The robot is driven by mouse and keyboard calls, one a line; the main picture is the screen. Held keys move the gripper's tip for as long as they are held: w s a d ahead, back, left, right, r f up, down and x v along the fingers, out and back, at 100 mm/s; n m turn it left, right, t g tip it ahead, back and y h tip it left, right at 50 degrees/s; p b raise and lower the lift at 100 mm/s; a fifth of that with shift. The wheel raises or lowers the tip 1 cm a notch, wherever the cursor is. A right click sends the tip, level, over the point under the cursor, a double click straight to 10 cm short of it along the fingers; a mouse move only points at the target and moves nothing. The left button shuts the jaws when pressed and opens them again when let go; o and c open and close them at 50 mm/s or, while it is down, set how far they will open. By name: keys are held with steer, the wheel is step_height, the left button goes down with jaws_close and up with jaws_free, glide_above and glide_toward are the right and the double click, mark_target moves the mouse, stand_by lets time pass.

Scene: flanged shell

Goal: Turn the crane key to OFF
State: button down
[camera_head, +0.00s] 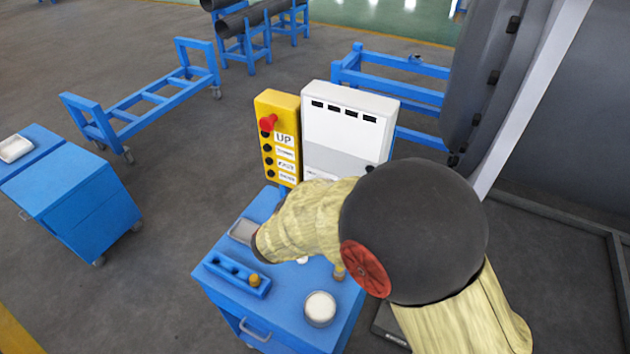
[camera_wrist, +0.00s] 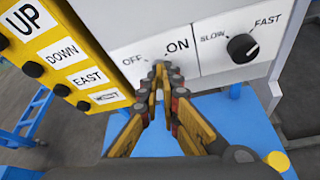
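The white control box (camera_head: 345,130) stands on the blue cart, with the yellow pendant (camera_head: 277,140) at its left. In the wrist view the box's front (camera_wrist: 215,65) has a switch marked OFF at the left and ON at the right. My gripper (camera_wrist: 167,82) is right at this switch, its two fingers close together with a narrow gap. A small grey part of the crane key switch (camera_wrist: 174,73) shows past the fingertips. The fingers hide the rest, so its angle and any grip on it cannot be told. In the head view my arm hides the fingertips.
A SLOW–FAST knob (camera_wrist: 242,47) sits right of the switch, and the pendant's buttons (camera_wrist: 61,89) are at the left. The blue cart (camera_head: 280,325) holds a tray (camera_head: 243,231), a blue holder (camera_head: 236,275) and a round white container (camera_head: 320,308).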

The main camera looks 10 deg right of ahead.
steer(key=n+h+p, duration=0.1)
steer(key=n+p, duration=0.1)
steer(key=p, duration=0.2)
steer(key=n+g+h+p, duration=0.1)
steer(key=n+h+p, duration=0.1)
steer(key=n+p, duration=0.1)
steer(key=n+g+h+p, duration=0.1)
steer(key=n+h+p, duration=0.1)
steer(key=p, duration=0.4)
steer(key=shift+w+a+n, duration=0.15)
steer(key=shift+a+n, duration=0.1)
steer(key=shift+n, duration=0.35)
steer(key=shift+g, duration=0.3)
steer(key=c, duration=2.2)
jaws_free()
steer(key=shift+o, duration=0.8)
steer(key=v, duration=1.2)
